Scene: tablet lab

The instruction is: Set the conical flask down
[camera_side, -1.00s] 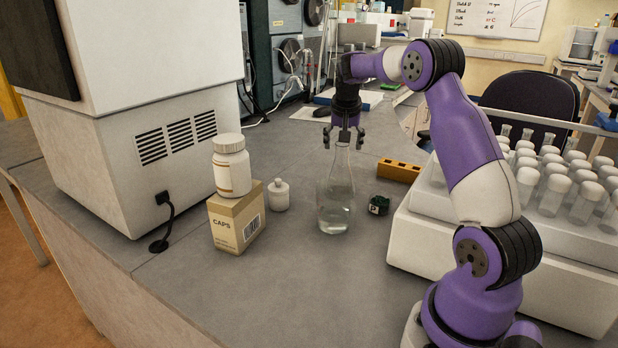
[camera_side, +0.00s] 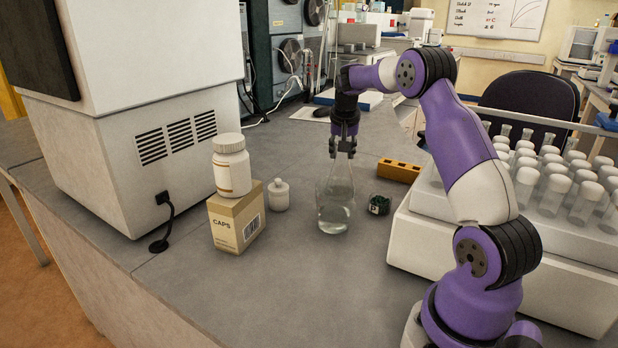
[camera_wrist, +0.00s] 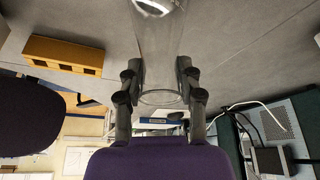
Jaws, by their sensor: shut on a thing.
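The conical flask (camera_side: 335,208) is clear glass with some clear liquid in its lower part. It is upright at the middle of the grey bench, and its base appears to be on or very near the bench top. My gripper (camera_side: 342,153) points down over it and is shut on its neck. In the wrist view the fingers of my gripper (camera_wrist: 161,88) lie on either side of the flask's clear neck (camera_wrist: 160,60). The flask's mouth is partly hidden by the fingers in the side view.
A small white bottle (camera_side: 279,196) and a CAPS box (camera_side: 237,222) with a white jar (camera_side: 231,167) on it stand left. A small dark green object (camera_side: 378,205), a yellow-orange block (camera_side: 398,171) and a white rack of capped tubes (camera_side: 440,225) are right. The front bench is clear.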

